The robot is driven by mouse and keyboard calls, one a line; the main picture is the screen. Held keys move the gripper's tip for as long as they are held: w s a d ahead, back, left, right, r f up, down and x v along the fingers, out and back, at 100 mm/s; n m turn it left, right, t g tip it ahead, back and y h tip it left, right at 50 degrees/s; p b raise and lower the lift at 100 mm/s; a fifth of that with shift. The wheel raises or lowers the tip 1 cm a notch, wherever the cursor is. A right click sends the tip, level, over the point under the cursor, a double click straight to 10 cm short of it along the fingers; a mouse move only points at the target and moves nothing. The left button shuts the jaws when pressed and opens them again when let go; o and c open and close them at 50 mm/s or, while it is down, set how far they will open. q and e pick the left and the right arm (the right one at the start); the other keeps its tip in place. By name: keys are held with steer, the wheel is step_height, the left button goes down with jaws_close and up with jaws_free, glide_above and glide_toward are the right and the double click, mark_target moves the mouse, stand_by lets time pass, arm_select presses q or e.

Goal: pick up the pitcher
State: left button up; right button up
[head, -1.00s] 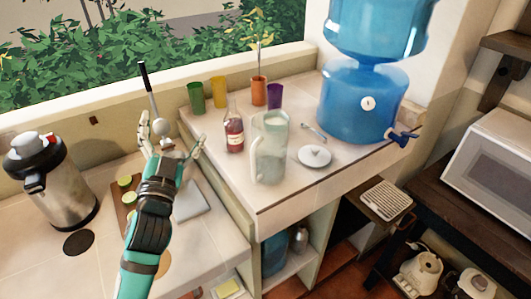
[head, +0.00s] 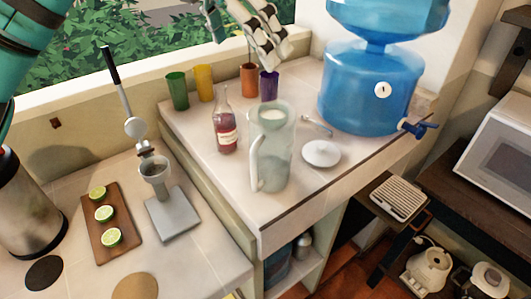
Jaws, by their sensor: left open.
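The pitcher (head: 274,150) is clear glass with a pale fill and stands upright on the raised counter near its front edge. Its handle is on its left side. My left gripper (head: 245,38) is open and empty at the top of the head view, in front of the window. It appears above the pitcher in the picture, over the coloured cups, and is apart from the pitcher. Part of its arm shows at the upper left. My right gripper is not in view.
A red bottle (head: 225,125) stands close left of the pitcher. A white lid or small plate (head: 321,154) and a spoon (head: 316,124) lie to its right. Behind are coloured cups (head: 203,83) and a blue water dispenser (head: 365,95). A juicer (head: 172,212) stands lower left.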

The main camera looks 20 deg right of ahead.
arm_select(q)
steer(key=p, duration=0.3)
glide_toward(268, 119)
steer(key=s+d, duration=0.1)
steer(key=s, duration=0.3)
steer(key=p+x, duration=0.2)
steer(key=x, duration=0.1)
steer(key=a+p+x, duration=0.1)
steer(key=x, duration=0.1)
steer(key=shift+d+f, duration=0.1)
steer(key=shift+f, duration=0.15)
steer(key=shift+w+d+f, duration=0.1)
steer(key=shift+w+f, duration=0.05)
steer(key=shift+f, duration=0.25)
steer(key=shift+c, duration=0.3)
